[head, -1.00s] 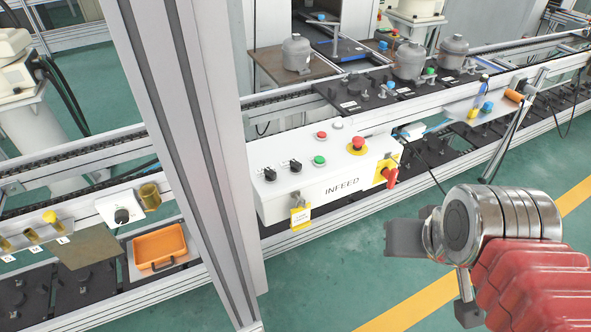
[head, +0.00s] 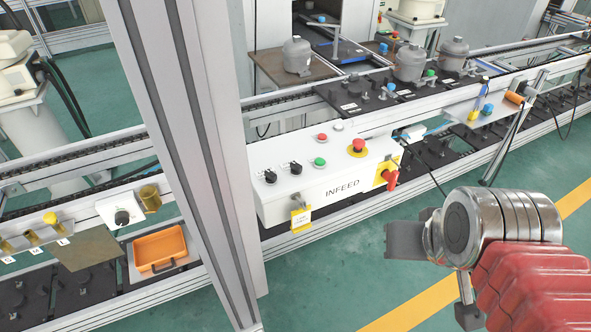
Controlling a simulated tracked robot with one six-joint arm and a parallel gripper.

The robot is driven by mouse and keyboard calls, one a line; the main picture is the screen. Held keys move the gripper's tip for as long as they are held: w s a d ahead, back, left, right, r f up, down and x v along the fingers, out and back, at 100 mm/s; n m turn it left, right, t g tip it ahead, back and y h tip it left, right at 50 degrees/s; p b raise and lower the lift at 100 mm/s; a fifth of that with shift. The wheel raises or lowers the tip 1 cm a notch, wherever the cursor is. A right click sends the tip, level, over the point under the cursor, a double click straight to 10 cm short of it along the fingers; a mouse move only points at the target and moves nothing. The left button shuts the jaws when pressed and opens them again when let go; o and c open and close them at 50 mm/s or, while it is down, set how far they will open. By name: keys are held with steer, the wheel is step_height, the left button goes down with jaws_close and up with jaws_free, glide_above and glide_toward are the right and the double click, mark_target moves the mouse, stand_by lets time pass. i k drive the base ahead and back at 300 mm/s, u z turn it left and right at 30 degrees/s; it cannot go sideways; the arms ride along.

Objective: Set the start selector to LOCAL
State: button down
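The white INFEED control box (head: 335,193) sits on the conveyor's near side in the middle of the head view. Two black rotary selectors, the left one (head: 270,176) and the right one (head: 295,168), are on its sloped top. Their labels are too small to read, so I cannot tell which is the start selector. A small white box with a black knob (head: 122,217) is at the far left. My gripper (head: 430,270) is at the lower right, in front of and apart from the INFEED box. Its fingers are only partly visible, and I see nothing held.
The INFEED box also carries a red emergency stop (head: 357,146), a green button (head: 320,161) and a red rotary handle (head: 390,177). A yellow tag (head: 301,218) hangs at its front. A thick aluminium post (head: 190,150) stands left of it. Open green floor lies in front.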

mark_target(297, 169)
steer(key=z, duration=0.05)
steer(key=k, duration=0.5)
steer(key=u, duration=1.1)
steer(key=k, duration=0.35)
steer(key=u, duration=0.1)
steer(key=i, duration=0.5)
